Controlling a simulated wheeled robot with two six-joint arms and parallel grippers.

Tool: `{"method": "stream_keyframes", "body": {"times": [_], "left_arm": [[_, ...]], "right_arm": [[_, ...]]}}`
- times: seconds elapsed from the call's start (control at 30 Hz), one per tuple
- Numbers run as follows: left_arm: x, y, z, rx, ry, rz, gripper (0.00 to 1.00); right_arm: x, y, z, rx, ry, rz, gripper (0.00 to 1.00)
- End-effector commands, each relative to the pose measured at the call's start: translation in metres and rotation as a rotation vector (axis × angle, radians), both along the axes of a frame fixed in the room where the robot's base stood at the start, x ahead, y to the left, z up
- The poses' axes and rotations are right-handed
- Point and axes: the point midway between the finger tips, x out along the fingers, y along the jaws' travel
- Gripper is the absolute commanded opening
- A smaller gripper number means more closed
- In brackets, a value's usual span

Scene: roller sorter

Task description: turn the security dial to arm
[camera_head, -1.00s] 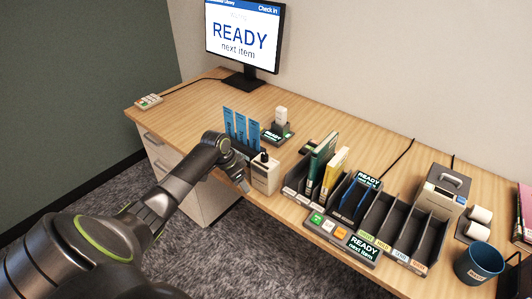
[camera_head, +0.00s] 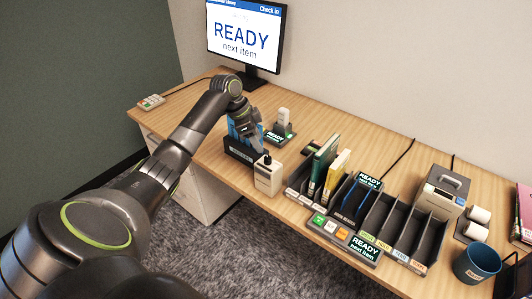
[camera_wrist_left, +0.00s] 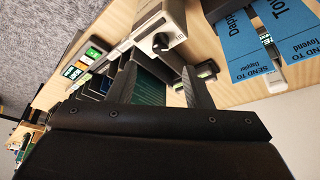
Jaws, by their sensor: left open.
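The security dial is a black knob (camera_head: 266,158) on top of a small cream box (camera_head: 268,178) near the front edge of the desk. In the left wrist view the knob (camera_wrist_left: 161,42) shows on the box face, just beyond the fingertips. My left gripper (camera_head: 257,143) is above and slightly left of the knob, pointing down towards it. In the left wrist view the fingers (camera_wrist_left: 158,78) are open and empty, with a gap between them and the knob. The dial's markings are too small to read. My right gripper is not in view.
Blue slips (camera_head: 233,132) in a black holder stand left of the box, partly behind my arm. A white handheld device (camera_head: 283,116) stands in a dock behind. Right are sorting slots (camera_head: 385,222), a button panel (camera_head: 330,228) and a blue cup (camera_head: 477,262).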

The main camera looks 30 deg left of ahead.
Motion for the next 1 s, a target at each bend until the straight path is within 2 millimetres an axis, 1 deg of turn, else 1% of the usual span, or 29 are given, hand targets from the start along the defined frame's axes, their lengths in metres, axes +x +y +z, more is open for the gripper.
{"method": "stream_keyframes", "body": {"times": [0.03, 0.2, 0.3, 0.4, 0.53, 0.8, 1.0], "left_arm": [[0.002, -0.005, -0.010, -0.005, 0.004, 0.000, 0.46], [0.011, -0.014, -0.041, -0.003, 0.003, 0.000, 0.46], [0.015, -0.018, -0.055, -0.002, 0.003, 0.001, 0.46], [0.017, -0.021, -0.064, -0.001, 0.001, 0.000, 0.46], [0.019, -0.022, -0.071, 0.000, 0.000, 0.001, 0.46], [0.019, -0.022, -0.072, 0.001, -0.001, 0.000, 0.46], [0.019, -0.022, -0.071, 0.001, -0.001, 0.000, 0.19]], "right_arm": [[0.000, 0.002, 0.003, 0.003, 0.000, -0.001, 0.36], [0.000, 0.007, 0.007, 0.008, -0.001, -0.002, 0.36], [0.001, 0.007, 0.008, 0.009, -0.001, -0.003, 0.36], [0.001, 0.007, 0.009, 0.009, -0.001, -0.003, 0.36], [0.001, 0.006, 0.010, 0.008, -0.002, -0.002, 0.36], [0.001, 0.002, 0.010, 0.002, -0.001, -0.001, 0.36], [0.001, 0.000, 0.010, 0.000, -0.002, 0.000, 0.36]]}}
